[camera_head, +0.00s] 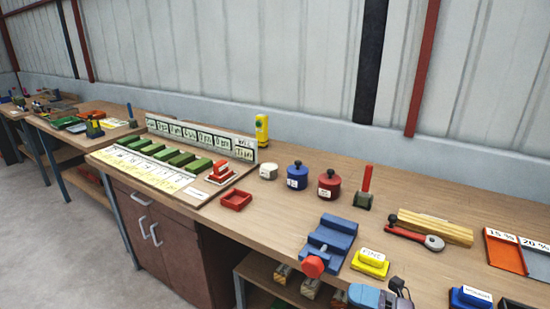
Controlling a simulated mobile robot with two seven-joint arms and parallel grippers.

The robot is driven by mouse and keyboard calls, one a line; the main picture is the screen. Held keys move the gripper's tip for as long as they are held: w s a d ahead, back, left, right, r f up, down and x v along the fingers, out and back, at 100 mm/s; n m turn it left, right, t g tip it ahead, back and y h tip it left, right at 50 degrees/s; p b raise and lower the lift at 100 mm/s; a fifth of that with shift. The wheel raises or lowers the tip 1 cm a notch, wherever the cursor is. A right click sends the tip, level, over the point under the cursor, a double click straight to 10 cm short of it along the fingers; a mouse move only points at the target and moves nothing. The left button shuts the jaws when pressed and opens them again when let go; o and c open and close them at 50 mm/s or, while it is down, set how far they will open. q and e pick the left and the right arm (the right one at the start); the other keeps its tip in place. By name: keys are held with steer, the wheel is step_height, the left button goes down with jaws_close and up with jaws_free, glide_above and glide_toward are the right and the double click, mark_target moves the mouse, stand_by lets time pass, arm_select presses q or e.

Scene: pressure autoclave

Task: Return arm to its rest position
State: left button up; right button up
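Neither of my grippers shows in the head view, and I see no arm of mine that I can make out for sure. The wooden workbench (285,222) runs from the left back to the right front. A blue vise (328,243) with a round red end stands at its front edge. A blue-grey object (375,297) with a black part is cut off by the bottom edge; I cannot tell what it is.
A board with green blocks (181,158) stands left. Blue (297,178) and red (330,187) lidded pots, a red tray (236,199), a yellow labelled block (370,262), wooden bars (435,227) and an orange tray (503,252) lie on the bench. Bare wood separates them.

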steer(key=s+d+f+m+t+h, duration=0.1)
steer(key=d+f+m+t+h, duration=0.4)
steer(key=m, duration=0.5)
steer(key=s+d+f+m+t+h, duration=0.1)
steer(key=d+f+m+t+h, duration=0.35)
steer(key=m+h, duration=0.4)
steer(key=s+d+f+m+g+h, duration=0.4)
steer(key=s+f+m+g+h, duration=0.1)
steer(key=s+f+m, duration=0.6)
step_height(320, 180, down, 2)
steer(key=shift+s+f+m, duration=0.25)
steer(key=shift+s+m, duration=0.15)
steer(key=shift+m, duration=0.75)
